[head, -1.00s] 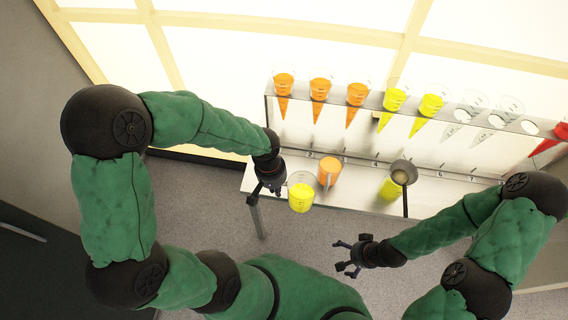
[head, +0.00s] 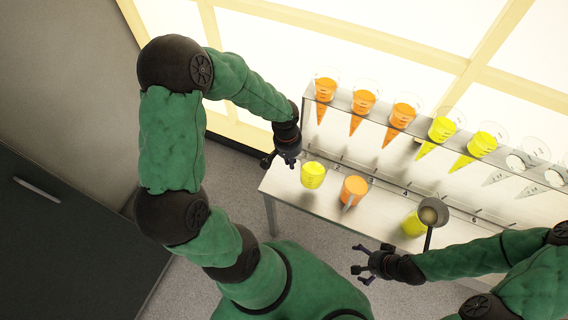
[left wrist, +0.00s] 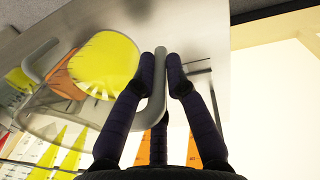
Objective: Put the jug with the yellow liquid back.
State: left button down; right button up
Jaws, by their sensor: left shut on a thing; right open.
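A clear jug with yellow liquid (head: 313,175) is at the left end of the metal table, left of the jug with orange liquid (head: 354,189). My left gripper (head: 281,162) is beside it, shut on its handle. In the left wrist view, the grey handle (left wrist: 157,95) runs between the fingers (left wrist: 161,66), and the yellow jug (left wrist: 103,66) looks upright, seen from above. I cannot tell whether its base touches the table. My right gripper (head: 362,262) is open and empty in front of the table.
Another yellow vessel (head: 412,224) stands further right with a long-handled strainer (head: 432,212) at its top. Behind, a raised metal rack (head: 340,98) holds several cones of orange and yellow liquid and some clear ones. Number marks line the table (head: 290,190).

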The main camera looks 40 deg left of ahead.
pick_arm(q)
jog(key=shift+w+a+f+b, duration=0.2)
jog(key=shift+a+f+b, duration=0.35)
jog(key=shift+f, duration=0.9)
jog(key=shift+w+a+f+b, duration=0.25)
jog(key=shift+a+f, duration=0.65)
jog(key=shift+f, duration=0.55)
jog(key=shift+w+a+f+b, duration=0.3)
jog(key=shift+a+f, duration=0.4)
jog(key=shift+f, duration=0.75)
jog(key=shift+s, duration=0.1)
jog(key=shift+f, duration=0.15)
jog(key=c, duration=1.3)
grip_release()
jog(key=shift+o, duration=0.2)
jog(key=shift+r, duration=0.35)
notch_tip(320, 180, up, 12)
jog(key=a+p, duration=0.1)
jog(key=p, duration=0.2)
jog(key=shift+s+f, duration=0.2)
